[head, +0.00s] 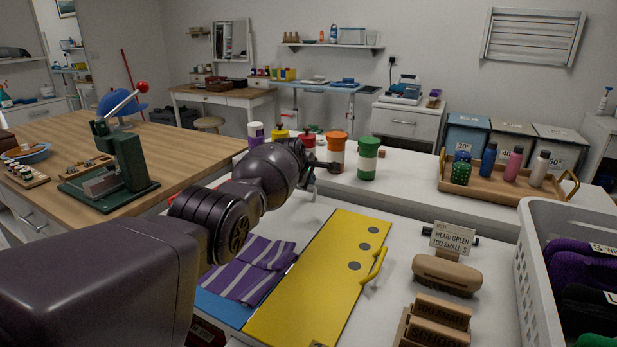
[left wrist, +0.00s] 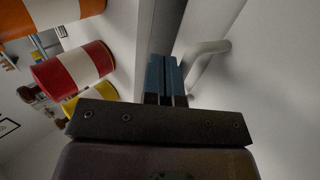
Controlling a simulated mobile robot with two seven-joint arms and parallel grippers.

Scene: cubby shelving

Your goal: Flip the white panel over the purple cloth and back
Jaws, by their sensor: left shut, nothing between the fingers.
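No white panel shows plainly in the head view. A yellow panel (head: 318,279) with several grey dots and a yellow handle (head: 375,266) lies flat on the white table. The purple cloth (head: 250,267) with pale stripes lies to its left on a blue base (head: 222,308), uncovered and partly hidden by my left arm. My left gripper (head: 328,166) is shut and empty, beyond the panel near the lidded jars, apart from panel and cloth. Its blue fingers (left wrist: 166,78) are together in the left wrist view, beside a pale bar-like handle (left wrist: 207,60). My right gripper is not in view.
Several lidded jars, one orange (head: 337,150) and one green (head: 367,158), stand behind the panel. A white basket (head: 537,290) is at far right. A bottle tray (head: 499,189) stands behind.

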